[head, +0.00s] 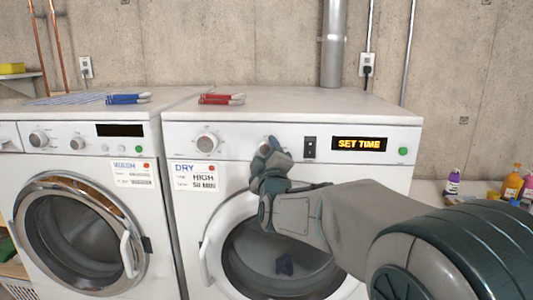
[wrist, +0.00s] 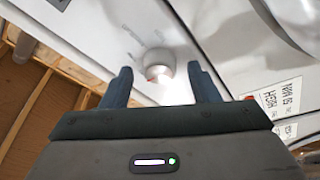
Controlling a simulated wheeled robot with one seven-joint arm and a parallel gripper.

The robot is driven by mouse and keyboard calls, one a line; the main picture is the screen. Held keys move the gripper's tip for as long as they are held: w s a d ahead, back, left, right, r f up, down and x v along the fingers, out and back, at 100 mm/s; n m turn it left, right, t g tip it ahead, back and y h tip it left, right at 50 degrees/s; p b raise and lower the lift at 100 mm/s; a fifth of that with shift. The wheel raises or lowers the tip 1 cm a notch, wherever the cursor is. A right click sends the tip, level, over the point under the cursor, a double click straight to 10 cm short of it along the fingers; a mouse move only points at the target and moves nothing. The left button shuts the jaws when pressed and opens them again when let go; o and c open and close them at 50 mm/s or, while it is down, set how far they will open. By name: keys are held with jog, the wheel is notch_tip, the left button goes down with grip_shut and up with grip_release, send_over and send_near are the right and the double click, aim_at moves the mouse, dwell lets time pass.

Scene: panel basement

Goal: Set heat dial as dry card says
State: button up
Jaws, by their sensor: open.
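The dry card (head: 195,177) on the dryer's front reads "DRY", "HIGH", "50 MIN"; it shows upside down in the wrist view (wrist: 272,102). The dryer (head: 290,115) has a left dial (head: 207,143) and a second dial to its right, mostly hidden behind my gripper in the head view. My gripper (head: 270,158) is at that second dial. In the wrist view, a round pale dial (wrist: 160,66) with a red mark sits beyond and between the open fingers (wrist: 160,85). Contact is not visible. Dial labels are too faint to read.
The dryer's display (head: 359,144) reads "SET TIME", with a black switch (head: 310,147) left of it and a green button (head: 403,151) right. A washer (head: 85,200) stands at the left. Red-handled (head: 221,99) and blue-handled (head: 128,98) items lie on top. Bottles (head: 512,183) stand at right.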

jog(key=c, duration=1)
jog(key=shift+f+b, duration=0.1)
jog(key=shift+b, duration=0.2)
